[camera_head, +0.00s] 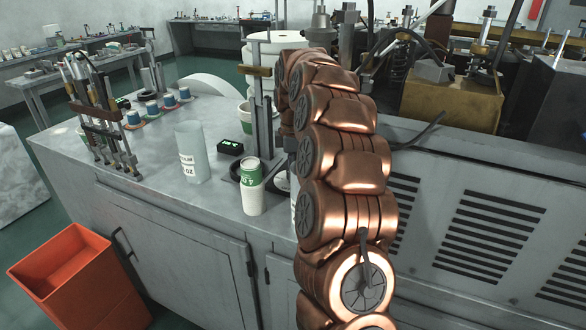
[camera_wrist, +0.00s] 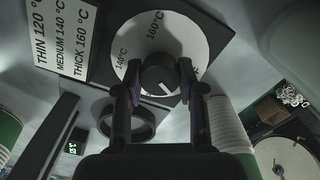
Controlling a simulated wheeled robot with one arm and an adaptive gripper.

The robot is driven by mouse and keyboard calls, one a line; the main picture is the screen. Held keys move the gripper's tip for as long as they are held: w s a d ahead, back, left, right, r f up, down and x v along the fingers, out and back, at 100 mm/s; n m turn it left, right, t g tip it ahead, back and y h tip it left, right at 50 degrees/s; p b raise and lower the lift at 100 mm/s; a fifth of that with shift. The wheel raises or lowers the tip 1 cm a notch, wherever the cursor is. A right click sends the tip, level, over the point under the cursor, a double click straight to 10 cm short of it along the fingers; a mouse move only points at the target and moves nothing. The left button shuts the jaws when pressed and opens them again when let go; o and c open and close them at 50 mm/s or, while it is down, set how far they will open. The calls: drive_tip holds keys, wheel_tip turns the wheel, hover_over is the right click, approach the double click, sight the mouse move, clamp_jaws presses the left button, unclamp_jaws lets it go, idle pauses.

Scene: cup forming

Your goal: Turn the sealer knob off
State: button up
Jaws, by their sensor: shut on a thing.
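The sealer knob (camera_wrist: 160,82) is a dark round knob with a white pointer line, in the wrist view. The line slants to the lower right. It sits at the middle of a white dial (camera_wrist: 187,35) with 140 °C and 160 °C marks, on a dark plate. My gripper (camera_wrist: 160,72) has one finger on each side of the knob and is shut on it; the fingers cover part of the dial's lower rim. In the head view my copper arm hides both the knob and my gripper.
A temperature label (camera_wrist: 62,38) is beside the dial, and a dark ring (camera_wrist: 127,125) is below it. In the head view, a white-green cup (camera_head: 252,190), a pale canister (camera_head: 190,150) and a small green display (camera_head: 230,147) stand left of my arm. An orange bin (camera_head: 62,262) stands on the floor.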

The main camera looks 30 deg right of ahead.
drive_tip(key=n+p, duration=0.1)
drive_tip(key=n, duration=0.4)
drive_tip(key=shift+n, duration=0.3)
idle(0.4)
drive_tip(key=o, duration=1.1)
drive_tip(key=shift+o, duration=0.2)
drive_tip(key=shift+r, duration=0.15)
wheel_tip(320, 180, up, 12)
idle(0.5)
